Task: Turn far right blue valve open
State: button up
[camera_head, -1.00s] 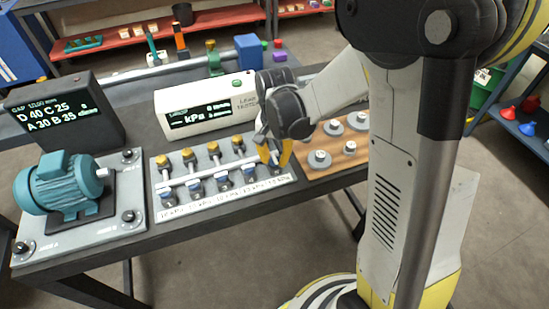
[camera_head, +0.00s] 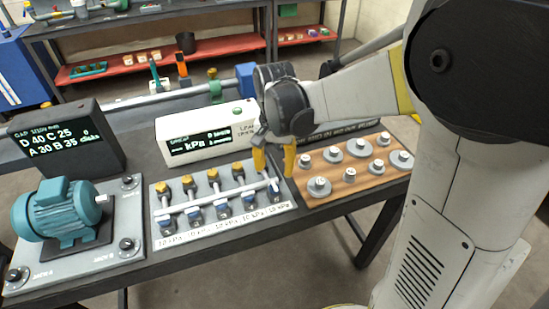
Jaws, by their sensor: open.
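The valve panel (camera_head: 203,236) is a light grey plate on the bench, with a row of yellow-topped knobs, a white pipe and a front row of blue valves. The far right blue valve (camera_head: 273,190) is at the right end of that row, partly visible just below my gripper. My gripper (camera_head: 274,168) has yellow fingertips that are spread apart, with nothing seen held between them. It hangs over the panel's right end, slightly behind the far right blue valve. Whether a finger touches the valve I cannot tell. The gripper hides the rear right knob.
A wooden board with round grey weights (camera_head: 320,187) lies close to the right of the panel. A white kPa display (camera_head: 205,133) stands behind. A teal motor (camera_head: 57,207) and a dark readout box (camera_head: 50,140) are at left. Shelves stand at the back.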

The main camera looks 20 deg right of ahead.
jog(key=shift+r, duration=2)
jog(key=s+r+n+t, duration=0.2)
jog(key=s+n+t, duration=0.1)
jog(key=s, duration=0.3)
jog(key=s+r+n+t, duration=0.2)
jog(key=s+n+t, duration=0.2)
jog(key=s, duration=0.3)
jog(key=shift+r, duration=0.25)
jog(key=shift+c, duration=0.6)
